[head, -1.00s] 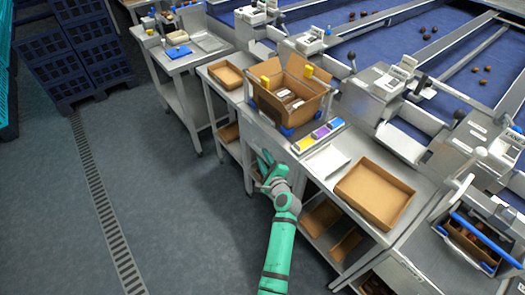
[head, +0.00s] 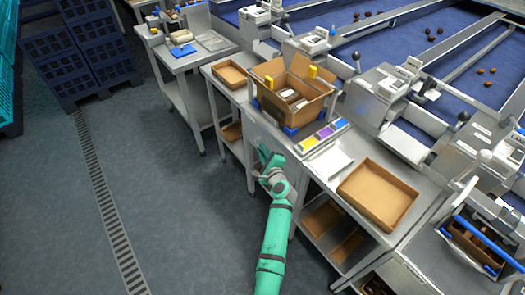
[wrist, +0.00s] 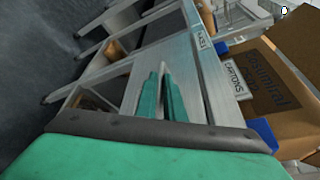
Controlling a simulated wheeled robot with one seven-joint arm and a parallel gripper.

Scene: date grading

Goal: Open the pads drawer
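My gripper (head: 269,156) is at the front of the grey bench, below the carton of packs. Its two teal fingers show in the wrist view (wrist: 160,78) with a narrow gap between them. They point at a plain grey front panel (wrist: 198,88) of the bench. A small white label (wrist: 202,42) is on the metal beyond the fingertips, but I cannot read it surely. I cannot make out a drawer handle or whether the fingertips touch the panel. No drawer is seen pulled out.
An open carton (head: 296,88) stands on the bench above my gripper, with a "CARTONS" label (wrist: 234,80) beside it. Coloured pads or cards (head: 324,133) and a shallow brown tray (head: 377,194) lie to the right. Lower shelves hold more trays. The floor (head: 180,215) to the left is clear.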

